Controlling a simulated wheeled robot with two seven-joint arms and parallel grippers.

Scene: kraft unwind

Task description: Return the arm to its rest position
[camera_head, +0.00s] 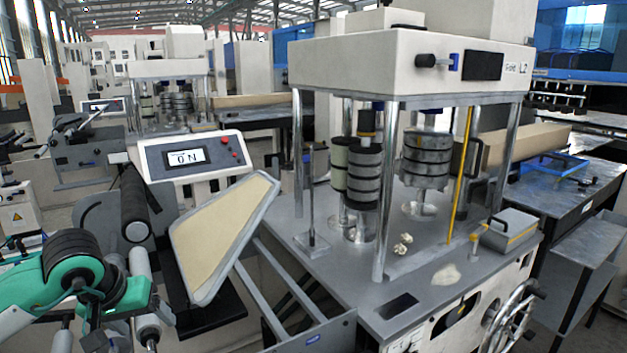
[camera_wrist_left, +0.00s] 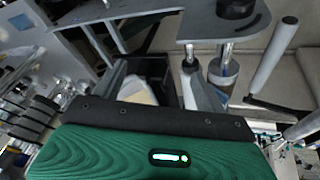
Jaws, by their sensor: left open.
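My left arm comes in at the lower left of the head view, white and green with a black ribbed joint. My left gripper (camera_head: 100,322) is low there, beside the roller stand and partly cut off by the frame's bottom. In the left wrist view, the green wrist housing fills the bottom edge, and the open gripper (camera_wrist_left: 155,78) extends beyond its black rim. Nothing shows held between its fingers. My right arm and gripper do not show.
Black roller (camera_head: 135,205) and silver roller (camera_head: 145,275) stand close to my left arm. A tan, grey-framed panel (camera_head: 222,235) is right of them. The large press (camera_head: 400,60), with its handwheel (camera_head: 510,320), fills the centre right. A display box (camera_head: 190,157) reads "ON".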

